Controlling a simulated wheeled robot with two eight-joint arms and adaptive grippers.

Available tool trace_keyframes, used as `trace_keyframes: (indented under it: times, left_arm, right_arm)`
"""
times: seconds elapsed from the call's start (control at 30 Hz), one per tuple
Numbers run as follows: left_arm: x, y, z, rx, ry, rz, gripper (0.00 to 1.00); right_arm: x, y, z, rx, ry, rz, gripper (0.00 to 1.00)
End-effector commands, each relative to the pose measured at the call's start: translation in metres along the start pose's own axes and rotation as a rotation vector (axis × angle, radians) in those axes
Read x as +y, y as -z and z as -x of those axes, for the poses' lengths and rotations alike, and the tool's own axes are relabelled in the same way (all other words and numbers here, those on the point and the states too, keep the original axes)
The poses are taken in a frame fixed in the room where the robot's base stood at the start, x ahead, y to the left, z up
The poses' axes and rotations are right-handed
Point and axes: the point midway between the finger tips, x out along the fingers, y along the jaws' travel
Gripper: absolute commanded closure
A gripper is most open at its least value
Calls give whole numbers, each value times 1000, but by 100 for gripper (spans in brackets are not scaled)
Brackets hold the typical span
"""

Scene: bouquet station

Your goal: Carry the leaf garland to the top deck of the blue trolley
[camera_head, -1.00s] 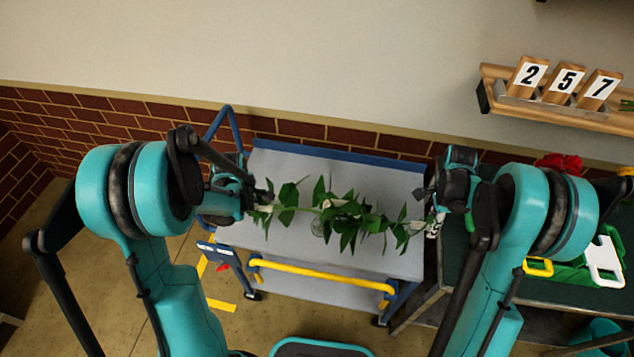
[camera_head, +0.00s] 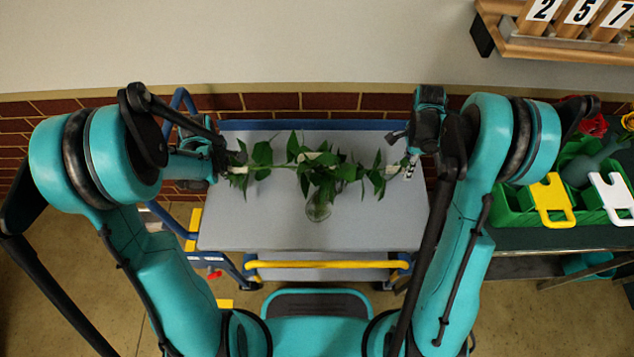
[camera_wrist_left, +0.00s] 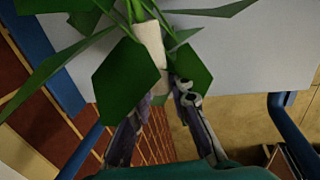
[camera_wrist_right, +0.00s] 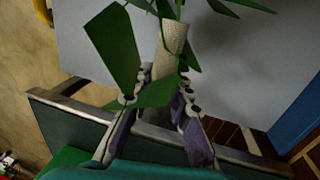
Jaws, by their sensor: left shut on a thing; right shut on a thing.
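The leaf garland (camera_head: 325,172) is a green leafy strand stretched between my two grippers, above the grey top deck (camera_head: 375,225) of the blue trolley. My left gripper (camera_head: 228,166) is shut on the garland's left end; its pale wrapped end (camera_wrist_left: 149,45) shows between the fingers in the left wrist view. My right gripper (camera_head: 408,152) is shut on the right end, whose pale wrap (camera_wrist_right: 171,45) shows in the right wrist view. I cannot tell the exact gap between leaves and deck. A clear glass vessel (camera_head: 318,207) shows below the garland's middle, partly hidden by leaves.
A yellow handle bar (camera_head: 330,264) runs along the trolley's near side. To the right stands a dark table (camera_head: 540,238) with a green crate (camera_head: 510,208), yellow and white handles and red flowers (camera_head: 592,125). A brick wall lies behind; a number rack (camera_head: 545,45) hangs upper right.

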Motion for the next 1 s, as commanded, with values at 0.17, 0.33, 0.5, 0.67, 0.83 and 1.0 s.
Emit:
trace_keyframes:
  times: [0.17, 0.33, 0.5, 0.67, 0.83, 1.0]
  left_arm:
    - [-1, 0, -6, 0, 0, -1, 100]
    - [-3, 0, -15, 0, 0, -1, 100]
    - [-5, 0, -27, 0, 0, -1, 100]
    - [-8, 0, -37, 0, 0, -1, 100]
    - [-10, 0, -48, 0, 0, -1, 100]
    - [-9, 0, -47, 0, 0, -1, 60]
  right_arm:
    - [-1, 0, -6, 0, 0, -1, 100]
    - [-3, 0, -15, 0, 0, -1, 100]
    - [-6, 0, -27, 0, 0, -1, 100]
    - [-8, 0, -37, 0, 0, -1, 100]
    - [-10, 0, -48, 0, 0, -1, 100]
    - [-10, 0, -47, 0, 0, 0, 61]
